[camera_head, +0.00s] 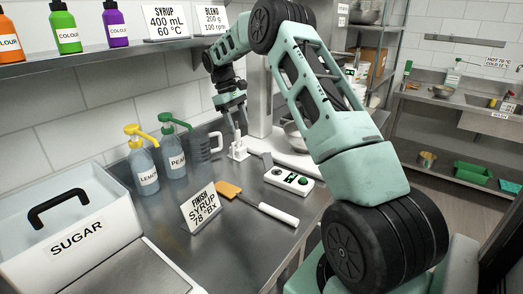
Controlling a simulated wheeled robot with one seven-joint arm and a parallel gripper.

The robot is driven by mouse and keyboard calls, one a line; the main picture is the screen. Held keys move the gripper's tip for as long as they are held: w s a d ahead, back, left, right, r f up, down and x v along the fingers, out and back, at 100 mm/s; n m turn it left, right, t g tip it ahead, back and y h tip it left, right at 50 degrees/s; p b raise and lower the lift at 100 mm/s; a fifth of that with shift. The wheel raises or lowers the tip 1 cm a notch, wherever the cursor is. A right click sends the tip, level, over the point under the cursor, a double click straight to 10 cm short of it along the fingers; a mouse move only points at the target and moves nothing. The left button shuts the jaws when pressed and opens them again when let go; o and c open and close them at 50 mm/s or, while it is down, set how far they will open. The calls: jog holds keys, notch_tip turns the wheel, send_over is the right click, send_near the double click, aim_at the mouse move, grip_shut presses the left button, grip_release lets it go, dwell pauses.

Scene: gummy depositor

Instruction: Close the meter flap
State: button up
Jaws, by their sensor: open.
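The meter (290,181) is a small white box with a display and green buttons, lying on the steel counter. A grey plate, seemingly its flap (266,160), stands raised at the meter's left end, so it looks open. My gripper (240,129) is open and points down, up and to the left of the flap and apart from it. Its fingertips are just above a small white stand-like piece (238,151); I cannot tell whether they touch it.
A spatula (262,205) and a "FINISH SYRUP" sign (202,207) are in front of the meter. Lemon (144,168) and pear (173,155) pump bottles and a clear jug (205,145) stand left. A sugar bin (70,235) is at front left. My arm covers the right side.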

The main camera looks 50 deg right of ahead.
aim_at(264, 154)
jog(key=d+g, duration=0.1)
jog(key=d, duration=0.5)
jog(key=p+x, duration=0.1)
jog(key=x, duration=0.3)
jog(key=p+x, duration=0.1)
jog(key=x, duration=0.3)
jog(key=a+p+x, duration=0.1)
jog(key=x, duration=0.3)
jog(key=shift+s+d+f, duration=0.1)
jog(key=shift+s+f, duration=0.1)
jog(key=shift+s, duration=0.15)
